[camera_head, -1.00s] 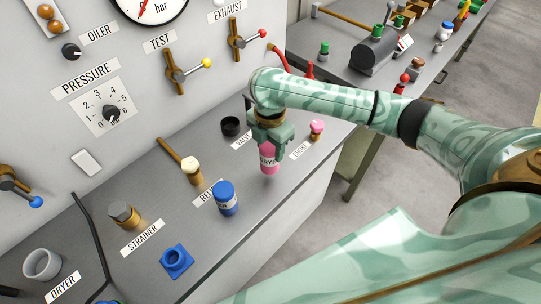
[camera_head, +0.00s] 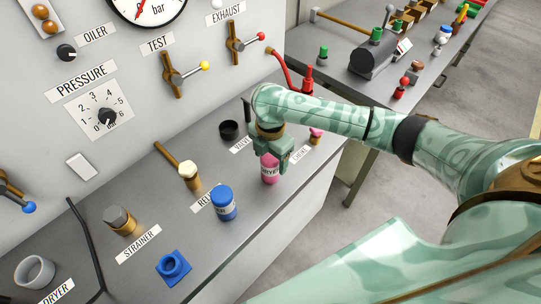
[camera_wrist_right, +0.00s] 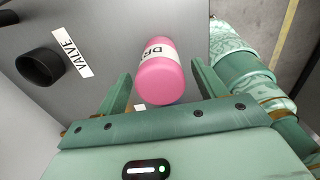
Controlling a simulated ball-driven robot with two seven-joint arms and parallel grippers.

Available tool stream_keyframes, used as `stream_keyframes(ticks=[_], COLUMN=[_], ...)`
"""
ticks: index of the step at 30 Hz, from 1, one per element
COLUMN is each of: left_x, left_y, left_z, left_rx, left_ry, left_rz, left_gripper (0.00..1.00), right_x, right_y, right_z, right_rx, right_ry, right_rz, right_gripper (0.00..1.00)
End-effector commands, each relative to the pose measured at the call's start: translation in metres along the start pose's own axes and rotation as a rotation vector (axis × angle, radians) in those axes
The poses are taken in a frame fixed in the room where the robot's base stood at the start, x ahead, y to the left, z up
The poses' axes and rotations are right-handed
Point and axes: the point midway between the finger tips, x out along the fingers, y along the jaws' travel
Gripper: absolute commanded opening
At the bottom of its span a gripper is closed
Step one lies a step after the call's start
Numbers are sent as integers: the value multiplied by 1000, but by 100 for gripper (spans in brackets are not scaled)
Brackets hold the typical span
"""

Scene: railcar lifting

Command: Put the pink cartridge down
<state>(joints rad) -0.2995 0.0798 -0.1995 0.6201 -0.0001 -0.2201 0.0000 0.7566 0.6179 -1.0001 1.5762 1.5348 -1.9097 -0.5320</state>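The pink cartridge (camera_head: 270,171), with a white label, is upright at the front right of the grey bench and appears to rest on it. My right gripper (camera_head: 273,156) is above and around its upper part. In the right wrist view the cartridge (camera_wrist_right: 161,75) lies between the two fingers (camera_wrist_right: 161,78). A narrow gap shows on each side, so the fingers look open. The cartridge's underside and its contact with the bench are hidden. My left gripper is not in view.
A blue cylinder (camera_head: 222,203) and a brass valve (camera_head: 190,175) stand left of the cartridge. A black ring (camera_head: 229,130) is behind it, and a pink-topped fitting (camera_head: 316,135) is to the right. The bench's front edge is close. A grey cup (camera_head: 34,271) stands far left.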

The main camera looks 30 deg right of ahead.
Motion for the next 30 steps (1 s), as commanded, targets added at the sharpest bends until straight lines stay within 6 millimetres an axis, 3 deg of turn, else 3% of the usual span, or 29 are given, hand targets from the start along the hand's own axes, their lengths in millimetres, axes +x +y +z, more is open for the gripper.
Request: stream_keyframes(ticks=[5,19,24,30], left_x=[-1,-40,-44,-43], left_y=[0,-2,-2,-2], left_z=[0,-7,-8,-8], left_rx=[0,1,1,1], left_ry=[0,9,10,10], left_rz=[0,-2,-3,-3], left_gripper=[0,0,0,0], right_x=[-7,-108,-122,-123], right_y=[0,0,0,0], right_z=[0,0,0,0], right_rx=[-1,-1,-1,-1], right_ry=[-1,-1,-1,0], right_rz=[1,2,0,-1], right_gripper=[70,70,70,70])
